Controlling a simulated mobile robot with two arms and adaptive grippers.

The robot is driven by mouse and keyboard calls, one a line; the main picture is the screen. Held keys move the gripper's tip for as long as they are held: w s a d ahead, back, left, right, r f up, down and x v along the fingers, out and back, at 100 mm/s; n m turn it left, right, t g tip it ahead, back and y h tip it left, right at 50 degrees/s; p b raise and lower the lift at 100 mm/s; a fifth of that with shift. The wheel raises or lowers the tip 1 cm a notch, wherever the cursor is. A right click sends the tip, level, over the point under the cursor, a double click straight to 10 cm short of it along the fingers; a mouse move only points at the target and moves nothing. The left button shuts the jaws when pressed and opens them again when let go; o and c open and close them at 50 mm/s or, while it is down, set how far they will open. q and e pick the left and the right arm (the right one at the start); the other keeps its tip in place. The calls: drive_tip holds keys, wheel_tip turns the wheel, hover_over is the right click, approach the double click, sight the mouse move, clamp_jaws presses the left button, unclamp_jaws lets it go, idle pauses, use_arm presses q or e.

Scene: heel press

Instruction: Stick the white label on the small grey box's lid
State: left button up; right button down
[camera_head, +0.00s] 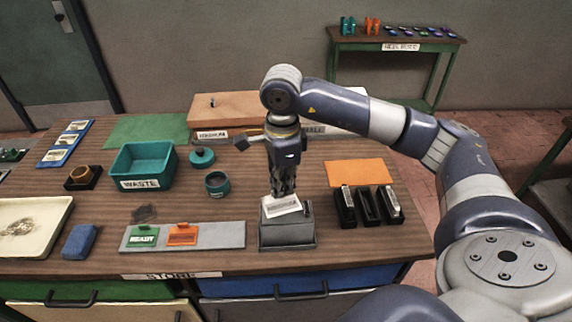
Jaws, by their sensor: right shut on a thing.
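The small grey box (287,236) stands near the front edge of the wooden table, right of the middle of the head view. My right gripper (283,196) points straight down over it, shut on the white label (283,208). The label sits slightly tilted at the top of the box, over its lid. I cannot tell whether it touches the lid or hangs just above it. The fingers hide part of the label and the back of the lid. My left gripper is not in view.
Left of the box lies a grey strip (210,236) with a green READY tag (142,236) and an orange tag (182,233). Black holders (369,206) stand to the right, before an orange mat (358,173). A teal WASTE bin (140,167) stands back left.

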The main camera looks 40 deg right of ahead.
sight(285, 197)
drive_tip(key=shift+w+d+f+m+b, duration=0.15)
drive_tip(key=shift+d+f+m+b, duration=0.1)
drive_tip(key=shift+f+m+b, duration=0.35)
drive_tip(key=shift+w+d+f+m+b, duration=0.15)
drive_tip(key=shift+d+f+m+b, duration=0.2)
drive_tip(key=shift+f, duration=0.45)
drive_tip(key=shift+w+d+f+m+b, duration=0.15)
drive_tip(key=shift+d+f+m+b, duration=0.05)
drive_tip(key=shift+f+m+b, duration=0.45)
drive_tip(key=shift+f, duration=0.5)
drive_tip(key=shift+f+b, duration=0.1)
drive_tip(key=shift+b, duration=0.4)
drive_tip(key=shift+a+f+b, duration=0.1)
drive_tip(key=shift+f+b, duration=0.4)
drive_tip(key=shift+b, duration=0.1)
idle(0.7)
drive_tip(key=c, duration=1.7)
unclamp_jaws()
